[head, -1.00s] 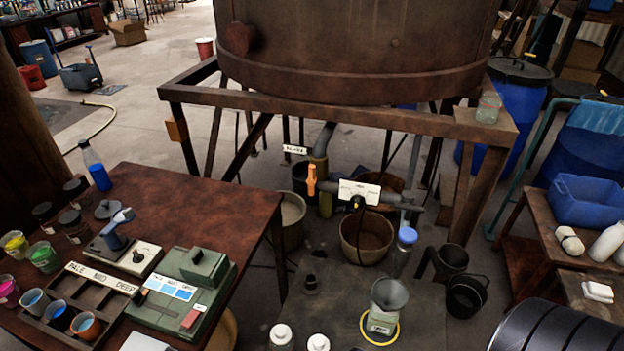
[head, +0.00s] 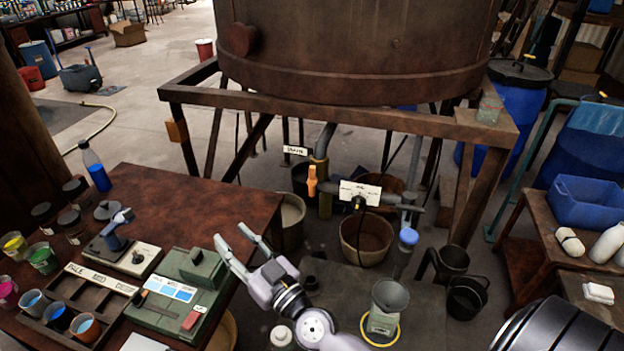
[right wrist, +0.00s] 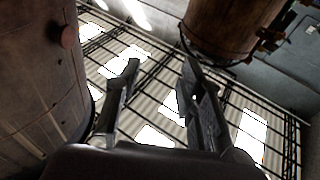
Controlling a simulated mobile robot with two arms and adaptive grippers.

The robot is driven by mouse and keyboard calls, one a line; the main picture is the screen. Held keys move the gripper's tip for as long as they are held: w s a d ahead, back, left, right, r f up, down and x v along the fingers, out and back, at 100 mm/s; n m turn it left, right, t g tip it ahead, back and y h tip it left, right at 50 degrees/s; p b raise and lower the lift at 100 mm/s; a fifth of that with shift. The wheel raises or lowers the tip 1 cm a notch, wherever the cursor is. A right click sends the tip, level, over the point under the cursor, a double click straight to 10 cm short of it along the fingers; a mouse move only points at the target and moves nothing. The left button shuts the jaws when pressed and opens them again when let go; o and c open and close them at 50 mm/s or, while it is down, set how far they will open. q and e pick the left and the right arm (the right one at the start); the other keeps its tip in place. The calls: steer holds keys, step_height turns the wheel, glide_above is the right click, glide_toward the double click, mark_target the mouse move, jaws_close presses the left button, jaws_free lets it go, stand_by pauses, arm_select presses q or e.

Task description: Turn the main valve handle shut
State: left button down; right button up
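An orange valve handle (head: 312,181) stands upright at the left end of a grey horizontal pipe (head: 336,187) under the big vat (head: 350,50). A white label plate (head: 360,193) and a small black-and-yellow fitting are just right of it. I cannot read the plate surely. The right wrist view shows the open fingers (right wrist: 160,65) but not the handle. My left gripper is not in view.
The vat's rusty frame (head: 300,112) crosses above the pipes. The wooden table (head: 230,205) holds cups and a green box (head: 185,300).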

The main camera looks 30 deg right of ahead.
steer(key=w+d+m+h, duration=0.3)
steer(key=d+m+h, duration=0.2)
steer(key=d+h, duration=0.35)
steer(key=m+g+h, duration=0.5)
steer(key=g+h, duration=0.1)
steer(key=h, duration=0.1)
glide_toward(312, 181)
steer(key=b+x, duration=0.1)
steer(key=x, duration=1)
steer(key=shift+c, duration=0.5)
jaws_close()
